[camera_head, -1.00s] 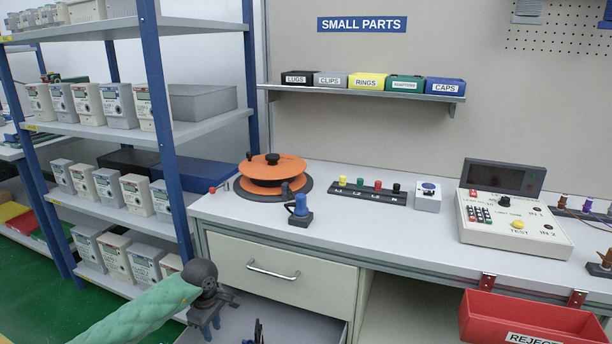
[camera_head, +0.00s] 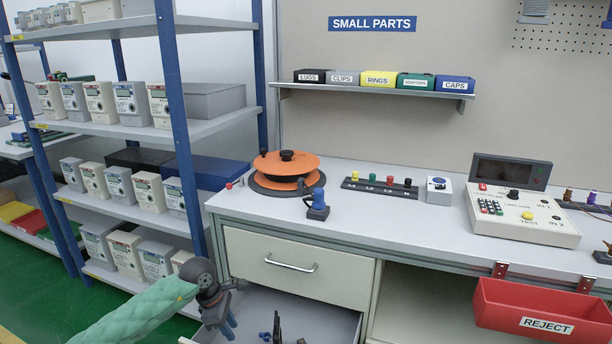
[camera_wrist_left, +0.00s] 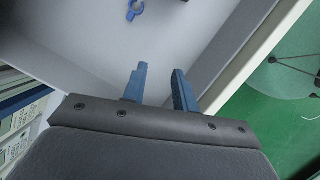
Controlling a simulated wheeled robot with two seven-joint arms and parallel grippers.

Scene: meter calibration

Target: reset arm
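My left arm, in a green sleeve, comes in from the lower left in the head view. My left gripper (camera_head: 226,326) hangs over the left part of the open drawer below the workbench. In the left wrist view the two blue fingers (camera_wrist_left: 160,88) stand apart with nothing between them. A small blue ring-shaped part (camera_wrist_left: 135,9) lies in the drawer beyond the fingers. My right gripper does not show in either view.
The open drawer (camera_head: 255,304) holds small dark and blue parts. A shelf rack (camera_head: 225,122) with meters stands at left. The workbench (camera_head: 345,212) carries an orange turntable (camera_head: 285,166), a blue device (camera_head: 317,208) and a tester (camera_head: 520,218). A red reject bin (camera_head: 510,301) hangs at right.

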